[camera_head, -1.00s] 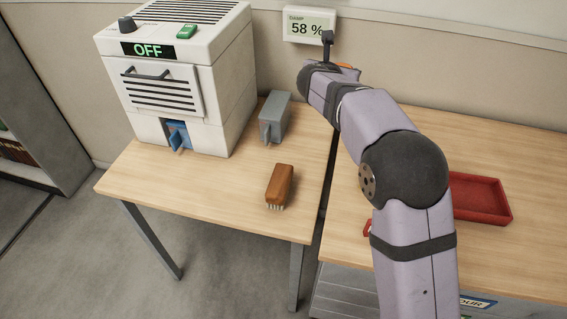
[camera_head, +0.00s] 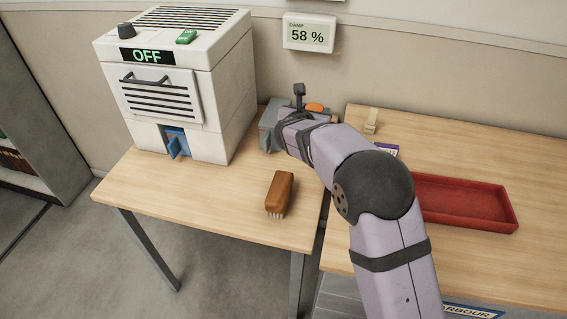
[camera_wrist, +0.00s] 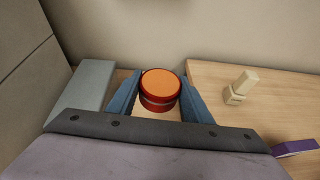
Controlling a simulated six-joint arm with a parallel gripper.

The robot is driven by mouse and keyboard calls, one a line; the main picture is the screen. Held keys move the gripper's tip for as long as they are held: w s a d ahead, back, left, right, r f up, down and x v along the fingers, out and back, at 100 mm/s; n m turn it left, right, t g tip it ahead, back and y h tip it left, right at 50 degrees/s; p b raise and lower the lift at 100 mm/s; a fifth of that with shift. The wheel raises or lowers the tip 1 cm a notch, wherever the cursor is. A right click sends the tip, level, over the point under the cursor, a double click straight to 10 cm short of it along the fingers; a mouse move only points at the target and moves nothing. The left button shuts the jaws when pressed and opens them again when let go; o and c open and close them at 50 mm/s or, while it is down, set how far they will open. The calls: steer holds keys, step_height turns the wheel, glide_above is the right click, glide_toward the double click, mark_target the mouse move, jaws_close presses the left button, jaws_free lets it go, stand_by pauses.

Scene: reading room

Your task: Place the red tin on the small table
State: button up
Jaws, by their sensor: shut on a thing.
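The red tin (camera_wrist: 160,92) has an orange lid and a pale band. It sits upright between the two blue fingers of my gripper (camera_wrist: 159,84), which is shut on it. In the head view only its orange top (camera_head: 315,106) shows past my wrist, which hides the fingers. The small table (camera_head: 228,207), the left one with pale wood and grey legs, lies below and left. The tin is near this table's back right corner, beside the grey box (camera_head: 270,125). I cannot tell how high the tin is held, or whether it touches the table.
A white machine (camera_head: 175,90) marked OFF fills the table's back left. A brown brush (camera_head: 280,192) lies toward the front right. The front middle is bare. The right table (camera_head: 460,155) carries a red tray (camera_head: 465,202), a beige object (camera_head: 371,120) and a purple box (camera_head: 386,149).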

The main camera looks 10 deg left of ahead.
steer(key=shift+f+b, duration=0.75)
steer(key=shift+f, duration=4.35)
steer(key=shift+f, duration=0.2)
steer(key=o, duration=1.1)
steer(key=shift+r, duration=0.1)
steer(key=shift+r, duration=0.15)
steer(key=v, duration=0.3)
steer(key=shift+r, duration=0.4)
steer(key=shift+r+p, duration=0.3)
steer(key=shift+r, duration=2.75)
